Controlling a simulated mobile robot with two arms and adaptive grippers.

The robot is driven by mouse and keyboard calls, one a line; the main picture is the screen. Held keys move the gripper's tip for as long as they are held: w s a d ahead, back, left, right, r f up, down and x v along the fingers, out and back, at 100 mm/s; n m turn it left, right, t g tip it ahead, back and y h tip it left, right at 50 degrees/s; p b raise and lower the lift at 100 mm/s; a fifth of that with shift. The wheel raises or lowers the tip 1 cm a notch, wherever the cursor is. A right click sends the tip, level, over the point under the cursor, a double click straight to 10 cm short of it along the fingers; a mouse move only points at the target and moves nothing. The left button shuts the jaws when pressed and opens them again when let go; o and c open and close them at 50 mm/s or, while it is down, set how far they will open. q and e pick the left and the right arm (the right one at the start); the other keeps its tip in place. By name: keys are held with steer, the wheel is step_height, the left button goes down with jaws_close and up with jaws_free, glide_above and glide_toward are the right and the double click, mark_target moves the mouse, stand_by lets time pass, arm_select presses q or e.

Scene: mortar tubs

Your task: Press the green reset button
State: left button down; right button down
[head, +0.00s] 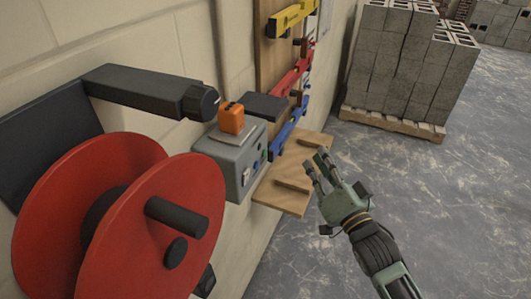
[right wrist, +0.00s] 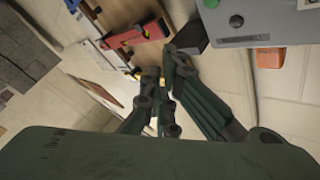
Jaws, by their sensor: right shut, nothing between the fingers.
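The green button (head: 264,154) is on the front face of a grey control box (head: 226,158) mounted by the wall. In the right wrist view the green button (right wrist: 211,3) is cut by the top edge, on the grey box (right wrist: 262,28) at upper right. My right gripper (head: 318,168) is shut and empty, to the right of the box and apart from the button. Its fingers also show in the right wrist view (right wrist: 162,95), pointing up the picture, left of and below the box. My left gripper is not in view.
A large red reel (head: 170,235) stands at left under a black arm (head: 150,92). An orange block (head: 231,118) sits on the box. A wooden shelf (head: 290,195) juts out between box and gripper, below a board with levels (head: 292,18). Concrete blocks (head: 405,60) stand behind; floor at right is clear.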

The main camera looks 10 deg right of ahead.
mark_target(264, 153)
steer(key=w+a+b, duration=0.1)
steer(key=w+a, duration=0.4)
steer(key=a, duration=0.2)
steer(key=shift+a, duration=0.2)
stand_by(1.5)
steer(key=shift+w+a, duration=0.2)
steer(key=shift+a, duration=0.15)
steer(key=shift+w+a, duration=0.2)
steer(key=shift+a, duration=0.1)
stand_by(0.7)
steer(key=shift+s+d, duration=0.1)
stand_by(0.3)
steer(key=shift+s+d+p, duration=0.35)
steer(key=shift+d+p, duration=0.05)
steer(key=shift+d, duration=0.15)
